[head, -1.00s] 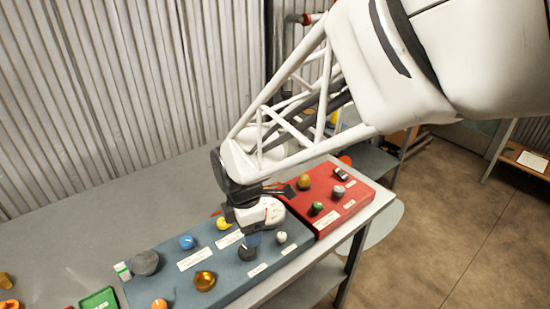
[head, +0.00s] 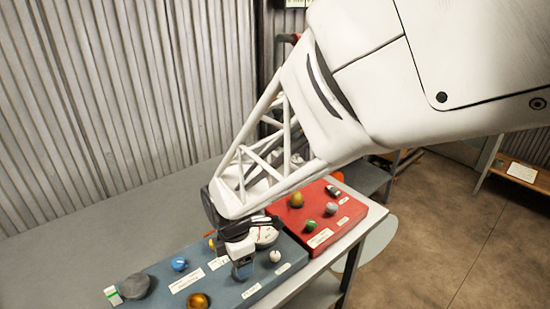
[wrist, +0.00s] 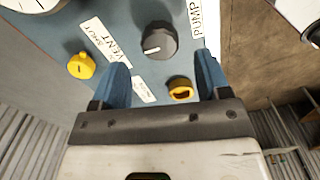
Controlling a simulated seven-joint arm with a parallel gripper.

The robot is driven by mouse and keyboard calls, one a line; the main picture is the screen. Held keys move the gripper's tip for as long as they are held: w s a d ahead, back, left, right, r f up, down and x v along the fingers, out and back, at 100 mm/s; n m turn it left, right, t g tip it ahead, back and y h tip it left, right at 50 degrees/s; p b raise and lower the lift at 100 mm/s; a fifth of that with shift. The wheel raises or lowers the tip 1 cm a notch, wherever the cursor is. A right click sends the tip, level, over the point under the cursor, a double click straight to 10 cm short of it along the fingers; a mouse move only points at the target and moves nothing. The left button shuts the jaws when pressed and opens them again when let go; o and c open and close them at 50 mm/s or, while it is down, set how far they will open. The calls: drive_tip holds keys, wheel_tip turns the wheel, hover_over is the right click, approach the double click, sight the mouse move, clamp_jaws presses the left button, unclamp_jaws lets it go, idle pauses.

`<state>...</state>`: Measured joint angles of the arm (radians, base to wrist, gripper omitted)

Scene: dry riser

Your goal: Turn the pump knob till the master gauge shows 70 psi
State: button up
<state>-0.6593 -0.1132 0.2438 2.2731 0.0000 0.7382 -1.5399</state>
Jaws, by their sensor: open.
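A dark grey knob (wrist: 157,41) with a white pointer mark stands on the blue panel (wrist: 128,20) in the wrist view. A label reading PUMP (wrist: 196,18) lies to its right. My gripper (wrist: 162,62) is open and empty, its blue fingers just short of the dark knob in the picture. In the head view my gripper (head: 243,270) hangs low over the blue panel and hides that knob. A white round gauge (head: 265,235) sits behind the gripper, partly covered; its reading is too small to tell. A gauge edge (wrist: 30,4) also shows in the wrist view.
A yellow knob (wrist: 80,66) by a VENT label and a gold knob (wrist: 181,90) stand nearby. A blue knob (head: 179,263), grey knob (head: 136,287) and white knob (head: 275,256) share the panel. A red panel (head: 318,225) with several knobs lies right.

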drive_tip(key=shift+f, duration=2.1)
drive_tip(key=c, duration=0.9)
drive_tip(key=shift+c, duration=0.2)
